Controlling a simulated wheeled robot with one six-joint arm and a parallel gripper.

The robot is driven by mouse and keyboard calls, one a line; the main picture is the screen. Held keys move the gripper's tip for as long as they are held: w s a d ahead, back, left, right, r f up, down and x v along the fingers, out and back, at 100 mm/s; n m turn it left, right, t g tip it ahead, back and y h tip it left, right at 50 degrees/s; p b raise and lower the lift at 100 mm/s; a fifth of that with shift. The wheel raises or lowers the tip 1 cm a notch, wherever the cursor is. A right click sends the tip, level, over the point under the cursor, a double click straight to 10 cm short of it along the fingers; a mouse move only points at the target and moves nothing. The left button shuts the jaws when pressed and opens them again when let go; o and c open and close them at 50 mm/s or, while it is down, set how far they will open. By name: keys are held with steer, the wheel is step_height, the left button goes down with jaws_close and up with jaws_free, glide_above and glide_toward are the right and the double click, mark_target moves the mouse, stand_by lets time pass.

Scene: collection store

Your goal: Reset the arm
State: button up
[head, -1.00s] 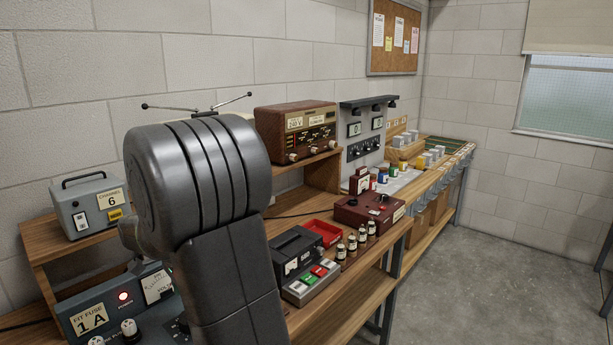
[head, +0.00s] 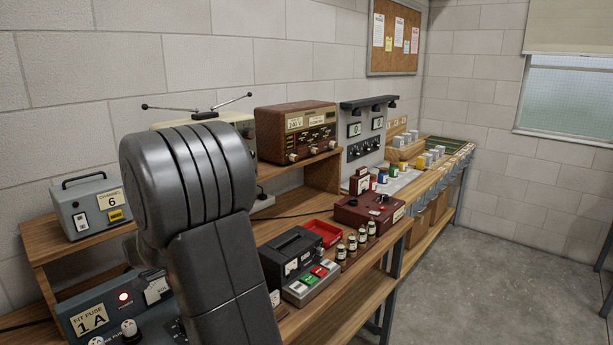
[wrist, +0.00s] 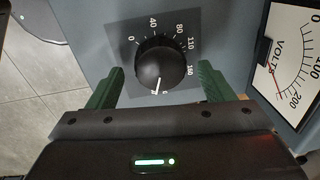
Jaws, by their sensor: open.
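My gripper (wrist: 161,72) is open in the wrist view. Its two green fingers stand left and right of a round black knob (wrist: 160,62) on a dark square dial plate (wrist: 186,27) with a number scale. The knob's white pointer line faces down in the picture. A voltmeter (wrist: 292,60) is on the same grey-blue panel at the right. In the head view my dark arm covers the left middle, and the gripper is hidden.
A panel marked "FIT FUSE 1A" (head: 93,322) with a lit red lamp stands at the lower left. A Channel 6 box (head: 88,206), brown radio (head: 296,132), red tray (head: 322,232), small bottles (head: 352,246) and maroon box (head: 368,214) line the bench. Floor (head: 480,260) at right is clear.

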step_height(320, 180, down, 2)
steer(key=shift+f, duration=0.1)
steer(key=shift+a+n, duration=0.1)
steer(key=shift+n, duration=0.2)
steer(key=shift+r+n, duration=0.2)
steer(key=shift+n, duration=0.5)
steer(key=n, duration=0.6)
steer(key=shift+w+g, duration=0.1)
steer(key=shift+g, duration=0.2)
steer(key=n, duration=1.1)
steer(key=shift+g, duration=0.3)
steer(key=shift+w+d, duration=0.15)
steer(key=shift+d, duration=0.05)
